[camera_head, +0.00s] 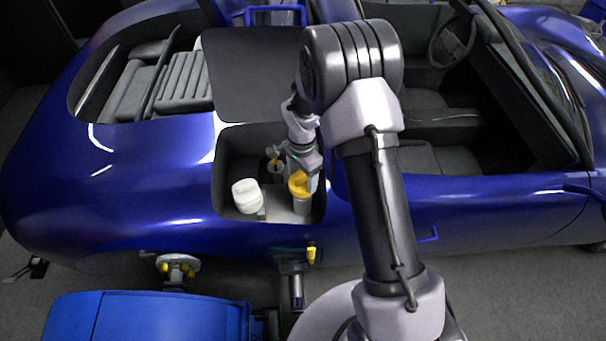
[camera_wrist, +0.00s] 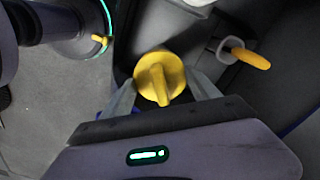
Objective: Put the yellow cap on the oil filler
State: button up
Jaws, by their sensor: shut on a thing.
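The yellow cap (camera_head: 299,185) is a round disc with a raised grip bar. It also shows in the wrist view (camera_wrist: 155,72), between the two grey fingers of my gripper (camera_wrist: 160,88). My gripper (camera_head: 304,176) is shut on the cap and reaches down into the open bay in the blue car's side. A pale upright cylinder (camera_head: 302,205), which looks like the oil filler, stands directly below the cap in the head view. I cannot tell whether the cap touches it or hangs just above. In the wrist view the cap hides what lies beneath it.
A white-capped reservoir (camera_head: 247,196) stands left of the cap in the bay. A yellow-handled stick (camera_wrist: 248,58) in a grey tube is close by. The bay's walls and rim surround my gripper. A hub with yellow parts (camera_head: 177,266) and a blue cabinet (camera_head: 150,318) are in front.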

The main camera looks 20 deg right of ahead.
aim_at(302, 175)
notch_tip(302, 175, down, 5)
jog(key=b, duration=0.2)
jog(key=shift+b, duration=0.3)
jog(key=shift+f+b, duration=0.5)
jog(key=shift+b, duration=0.25)
dwell(1.0)
jog(key=o, duration=1.1)
jog(key=shift+r+p, duration=3.45)
jog(key=shift+r, duration=2)
